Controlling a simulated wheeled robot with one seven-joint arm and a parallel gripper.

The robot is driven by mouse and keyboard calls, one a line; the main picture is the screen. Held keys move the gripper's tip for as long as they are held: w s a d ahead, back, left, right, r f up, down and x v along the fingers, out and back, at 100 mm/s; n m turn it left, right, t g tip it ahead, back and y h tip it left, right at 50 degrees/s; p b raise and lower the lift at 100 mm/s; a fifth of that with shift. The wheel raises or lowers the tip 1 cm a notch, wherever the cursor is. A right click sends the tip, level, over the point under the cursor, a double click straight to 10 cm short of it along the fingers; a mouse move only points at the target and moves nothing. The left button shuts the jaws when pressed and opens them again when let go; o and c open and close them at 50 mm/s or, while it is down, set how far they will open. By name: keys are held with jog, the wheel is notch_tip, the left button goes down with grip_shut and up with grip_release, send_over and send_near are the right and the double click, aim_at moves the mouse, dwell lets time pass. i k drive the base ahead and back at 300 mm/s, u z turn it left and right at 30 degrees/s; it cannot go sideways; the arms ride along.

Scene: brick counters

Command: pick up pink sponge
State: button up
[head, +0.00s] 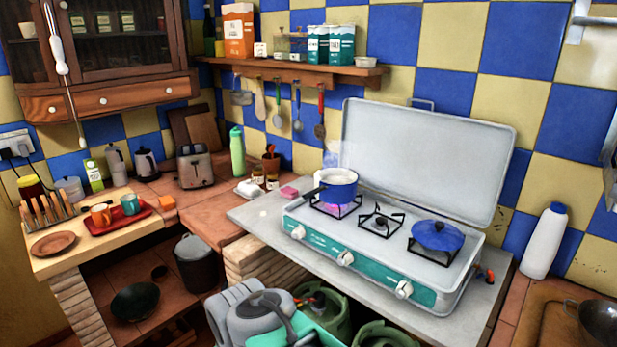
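A small pink sponge (289,192) lies on the counter left of the stove. It sits just left of the blue pot (337,190) and right of the small jars (265,178). My grey and teal arm parts (262,318) show at the bottom centre, well below and in front of the sponge. I cannot make out my gripper's fingers there. Nothing touches the sponge from above.
The stove (345,260) has a lit burner under the steaming pot and a lidded blue pan (436,236). A white cloth-like item (249,188) lies left of the sponge. A green bottle (237,152) and toaster (194,166) stand behind. Green gas cylinders (322,305) stand below.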

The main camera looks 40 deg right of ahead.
aim_at(288, 192)
jog(key=z, duration=0.15)
jog(key=i, duration=1.65)
jog(key=z, duration=0.05)
